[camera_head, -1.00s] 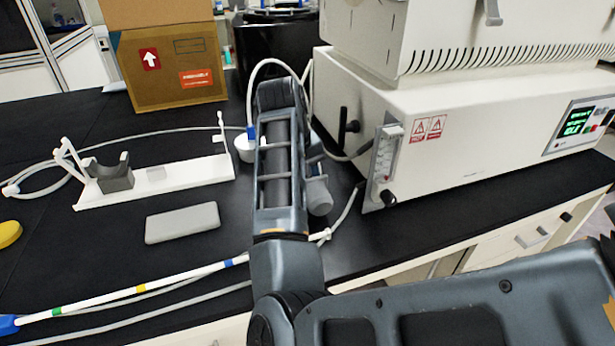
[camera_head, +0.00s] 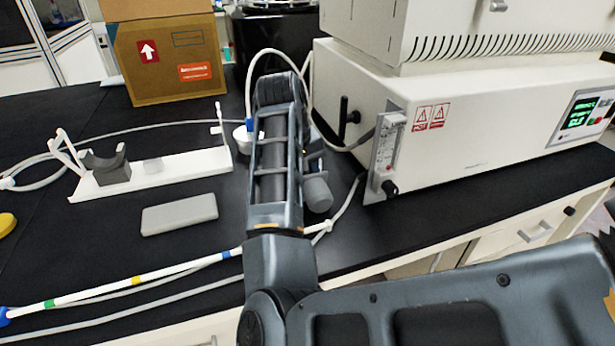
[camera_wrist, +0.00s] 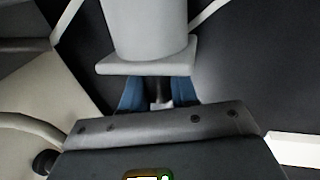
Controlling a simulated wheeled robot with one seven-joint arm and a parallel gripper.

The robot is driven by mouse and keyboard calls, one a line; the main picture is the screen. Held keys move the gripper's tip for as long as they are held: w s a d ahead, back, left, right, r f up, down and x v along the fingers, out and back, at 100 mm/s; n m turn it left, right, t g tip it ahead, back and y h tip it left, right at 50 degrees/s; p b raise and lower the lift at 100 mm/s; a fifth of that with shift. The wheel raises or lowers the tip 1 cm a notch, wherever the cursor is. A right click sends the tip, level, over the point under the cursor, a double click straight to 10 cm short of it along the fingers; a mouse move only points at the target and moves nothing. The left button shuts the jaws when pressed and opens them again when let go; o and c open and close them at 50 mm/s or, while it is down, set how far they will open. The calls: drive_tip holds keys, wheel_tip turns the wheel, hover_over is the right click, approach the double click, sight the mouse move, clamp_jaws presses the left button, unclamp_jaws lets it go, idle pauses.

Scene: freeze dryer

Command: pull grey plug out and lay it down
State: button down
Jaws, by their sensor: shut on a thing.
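In the wrist view, a light grey cylinder with a wide flat flange, which looks like the grey plug (camera_wrist: 147,32), comes down from the top edge. My gripper (camera_wrist: 159,92) is shut on it just below the flange, with a blue finger on each side. The plug's far end is out of frame, so I cannot tell whether it is seated in anything. In the head view my arm hides the grip. A grey cylinder (camera_head: 318,193) shows beside my arm there; I cannot tell whether it is the plug.
The cream machine (camera_head: 455,135) stands on the right, with a knobbed flow gauge (camera_head: 387,150) and a hose. A white stand (camera_head: 195,166) with a grey cradle and a flat grey block (camera_head: 180,214) lie left. Cables cross the front. Bare black bench (camera_head: 75,235) shows front left.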

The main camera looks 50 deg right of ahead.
idle(0.3)
drive_tip(key=c, duration=0.8)
unclamp_jaws()
drive_tip(key=shift+c, duration=0.2)
drive_tip(key=shift+o, duration=0.3)
drive_tip(key=shift+f, duration=0.1)
drive_tip(key=shift+a, duration=0.1)
drive_tip(key=shift+w+a+r, duration=0.15)
drive_tip(key=shift+a+r, duration=0.05)
drive_tip(key=shift+r, duration=0.4)
drive_tip(key=p+v, duration=0.1)
drive_tip(key=v, duration=0.5)
drive_tip(key=shift+r+p, duration=0.4)
